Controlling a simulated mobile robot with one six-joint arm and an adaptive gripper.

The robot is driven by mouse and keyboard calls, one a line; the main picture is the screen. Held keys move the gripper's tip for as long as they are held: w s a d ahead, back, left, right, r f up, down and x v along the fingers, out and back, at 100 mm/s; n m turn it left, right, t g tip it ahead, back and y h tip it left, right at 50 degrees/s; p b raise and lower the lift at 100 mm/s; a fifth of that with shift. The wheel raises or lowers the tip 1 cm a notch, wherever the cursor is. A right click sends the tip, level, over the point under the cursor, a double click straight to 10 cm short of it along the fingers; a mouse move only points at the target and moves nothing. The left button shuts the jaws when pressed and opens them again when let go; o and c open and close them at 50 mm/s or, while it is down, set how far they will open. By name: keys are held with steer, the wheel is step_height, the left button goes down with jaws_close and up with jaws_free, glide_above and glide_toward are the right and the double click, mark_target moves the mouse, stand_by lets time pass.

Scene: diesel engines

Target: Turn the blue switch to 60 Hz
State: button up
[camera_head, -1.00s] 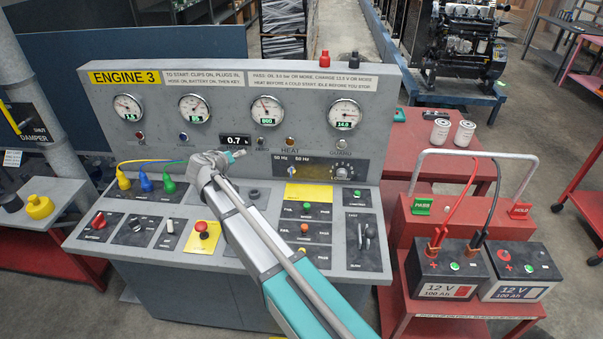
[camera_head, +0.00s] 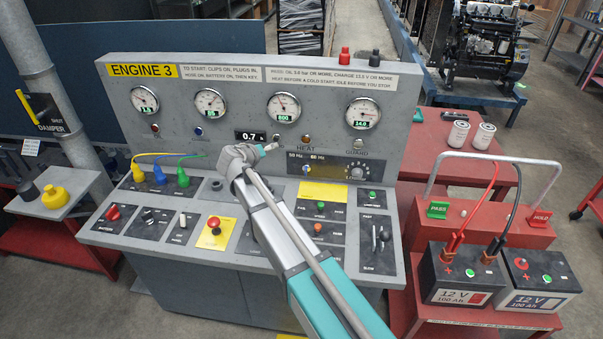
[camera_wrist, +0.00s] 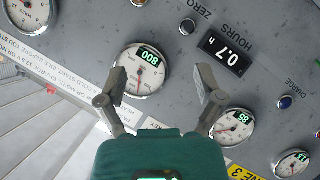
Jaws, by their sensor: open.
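The small blue-and-white switch (camera_head: 306,169) is on a black plate on the upright panel, below the 50 Hz and 60 Hz labels (camera_head: 317,157). It is too small to tell which way it points. My gripper (camera_head: 271,148) is left of and slightly above the switch, in front of the panel by the 0.7 hours readout (camera_head: 250,136). In the wrist view my gripper (camera_wrist: 161,84) is open and empty. Its fingers are spread on either side of the view's middle, facing the panel. The switch does not show in the wrist view.
A row of gauges (camera_head: 284,109) runs above my gripper. A black dial (camera_head: 357,172) is right of the switch. The sloping desk below carries a red emergency button (camera_head: 214,222), coloured plugs (camera_head: 183,178) and levers (camera_head: 380,235). Batteries (camera_head: 458,272) stand on the red cart at right.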

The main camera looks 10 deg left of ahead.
mark_target(306, 171)
steer(key=w+d+f+n+t+h+b, duration=0.1)
steer(key=d+f+n+b, duration=0.1)
steer(key=f+b, duration=0.5)
steer(key=w+d+f+n+t+h+b, duration=0.1)
steer(key=w+d+f+n+b, duration=0.1)
steer(key=f+b, duration=0.4)
steer(key=w+d+f+n+t+h+b, duration=0.1)
steer(key=f+n+b, duration=0.3)
steer(key=b, duration=1)
steer(key=shift+w+d+f, duration=0.15)
steer(key=shift+w+f, duration=0.1)
steer(key=shift+f, duration=0.35)
steer(key=shift+w+d+f, duration=0.1)
steer(key=shift+w+f, duration=0.15)
steer(key=shift+f, duration=0.4)
steer(key=shift+w+d+f, duration=0.15)
steer(key=shift+w+f, duration=0.1)
steer(key=shift+f, duration=0.35)
steer(key=shift+w+d+f+n+t+b, duration=0.15)
steer(key=shift+f+n+t+b, duration=0.15)
steer(key=shift+b, duration=0.25)
steer(key=shift+w+d+f+n+t+b, duration=0.1)
steer(key=shift+f+n+t+b, duration=0.1)
steer(key=shift+f+b, duration=0.3)
steer(key=shift+r, duration=0.15)
steer(key=shift+x, duration=5.95)
steer(key=shift+d, duration=0.1)
